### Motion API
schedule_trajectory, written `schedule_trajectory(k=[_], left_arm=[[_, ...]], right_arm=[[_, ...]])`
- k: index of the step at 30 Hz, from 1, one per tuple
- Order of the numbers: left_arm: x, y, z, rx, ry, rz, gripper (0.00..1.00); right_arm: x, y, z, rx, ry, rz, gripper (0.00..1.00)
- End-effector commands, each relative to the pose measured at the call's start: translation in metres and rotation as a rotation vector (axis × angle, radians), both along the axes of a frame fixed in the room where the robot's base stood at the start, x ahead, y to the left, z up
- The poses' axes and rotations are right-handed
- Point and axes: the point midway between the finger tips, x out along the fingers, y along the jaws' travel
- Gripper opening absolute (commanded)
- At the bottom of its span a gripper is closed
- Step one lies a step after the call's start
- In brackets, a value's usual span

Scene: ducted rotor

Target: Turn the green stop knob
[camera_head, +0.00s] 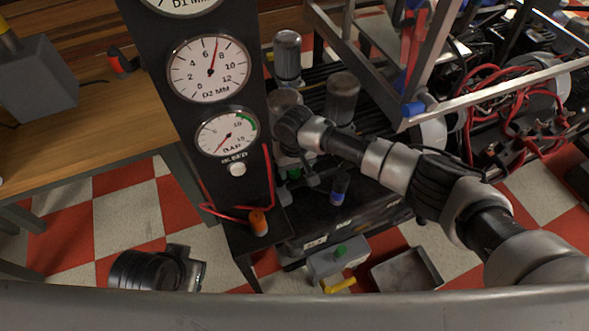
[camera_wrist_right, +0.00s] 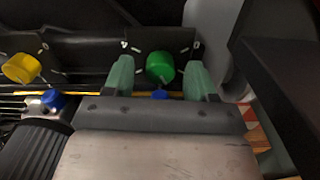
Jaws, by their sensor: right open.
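The green knob (camera_wrist_right: 160,66) shows in the right wrist view, on a dark panel, between the two pale green fingers of my right gripper (camera_wrist_right: 161,76). The fingers are open, with a visible gap on each side of the knob. I cannot tell how far the fingertips reach along its depth. In the head view my right arm reaches in from the right to the dark machine beside the gauge column. A small green patch (camera_head: 295,173) shows below my wrist there; I cannot tell whether it is the knob. My left gripper is not in view.
A yellow knob (camera_wrist_right: 20,68) and a blue knob (camera_wrist_right: 53,98) sit left of the green one. The gauge column (camera_head: 238,187) stands close left of my wrist. A grey box (camera_head: 322,265) with a green button and an open tray (camera_head: 430,268) lie below.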

Motion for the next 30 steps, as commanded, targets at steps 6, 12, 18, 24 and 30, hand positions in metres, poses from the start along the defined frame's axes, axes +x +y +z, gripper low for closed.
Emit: schedule_trajectory(k=[6,12,18,24,30], left_arm=[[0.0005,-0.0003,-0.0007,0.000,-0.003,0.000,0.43],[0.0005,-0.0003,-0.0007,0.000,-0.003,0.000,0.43],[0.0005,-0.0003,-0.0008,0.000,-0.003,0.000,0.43],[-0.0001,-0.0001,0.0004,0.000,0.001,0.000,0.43],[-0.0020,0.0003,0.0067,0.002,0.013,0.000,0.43]], right_arm=[[0.0000,0.0004,-0.0026,0.001,-0.001,0.000,0.57],[0.0000,0.0003,-0.0024,0.001,-0.001,0.000,0.41],[0.0000,0.0003,-0.0023,0.001,-0.001,0.000,0.11],[-0.0001,0.0003,-0.0019,0.001,0.000,0.011,0.08],[-0.0004,0.0007,-0.0003,0.003,0.001,0.082,0.08]])
